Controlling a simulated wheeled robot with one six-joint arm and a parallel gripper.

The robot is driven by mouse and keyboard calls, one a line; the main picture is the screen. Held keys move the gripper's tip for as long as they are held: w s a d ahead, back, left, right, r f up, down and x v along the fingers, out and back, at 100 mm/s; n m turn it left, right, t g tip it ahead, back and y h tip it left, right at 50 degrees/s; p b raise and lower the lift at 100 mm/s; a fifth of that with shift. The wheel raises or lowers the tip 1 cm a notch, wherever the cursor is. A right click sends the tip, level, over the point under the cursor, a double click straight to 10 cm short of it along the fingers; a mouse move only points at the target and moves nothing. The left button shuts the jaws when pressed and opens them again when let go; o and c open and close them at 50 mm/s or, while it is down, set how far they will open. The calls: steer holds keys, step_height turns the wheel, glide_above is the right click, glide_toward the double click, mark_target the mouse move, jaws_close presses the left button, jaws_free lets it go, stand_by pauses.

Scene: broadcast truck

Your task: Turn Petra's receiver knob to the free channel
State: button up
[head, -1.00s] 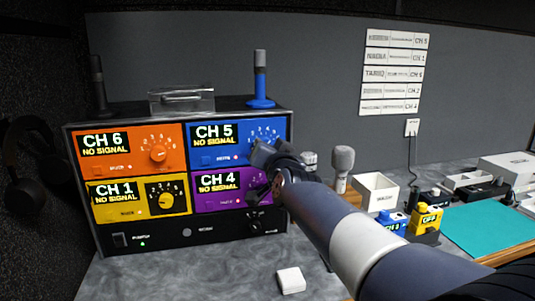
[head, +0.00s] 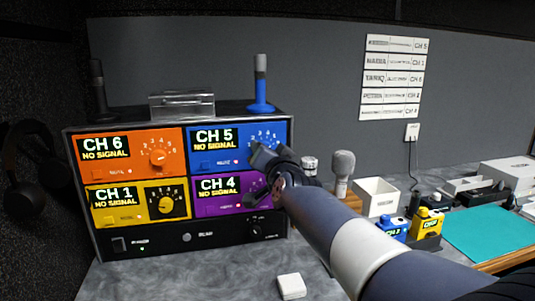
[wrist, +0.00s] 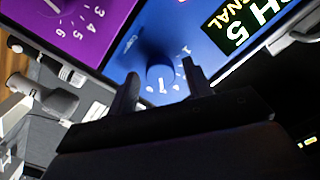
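The blue receiver (head: 202,160) is at the upper right of the rack in the head view and reads CH 5, NO SIGNAL. The small name print below its display is too blurred to read surely. Its blue knob (wrist: 160,76) shows in the wrist view, with dial numbers around it; in the head view my gripper hides it. My gripper (head: 257,158) is at the blue panel. In the wrist view its two dark fingers (wrist: 161,88) are apart, one on each side of the knob. I cannot tell whether they touch it.
Orange (head: 115,172), yellow (head: 125,219) and purple (head: 205,208) receivers share the rack, reading CH 6, CH 1 and CH 4, all NO SIGNAL. Wall name strips (head: 392,78) list channels. Microphones and a white box (head: 376,197) stand right of the rack. A white block (head: 291,286) lies in front.

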steer(key=shift+o, duration=0.2)
steer(key=shift+s, duration=0.15)
steer(key=p+v, duration=0.1)
steer(key=v, duration=0.9)
steer(key=shift+s, duration=0.3)
steer(key=shift+w+d, duration=0.1)
steer(key=x, duration=1)
steer(key=shift+w+b, duration=0.35)
steer(key=shift+b, duration=0.1)
steer(key=shift+s, duration=0.1)
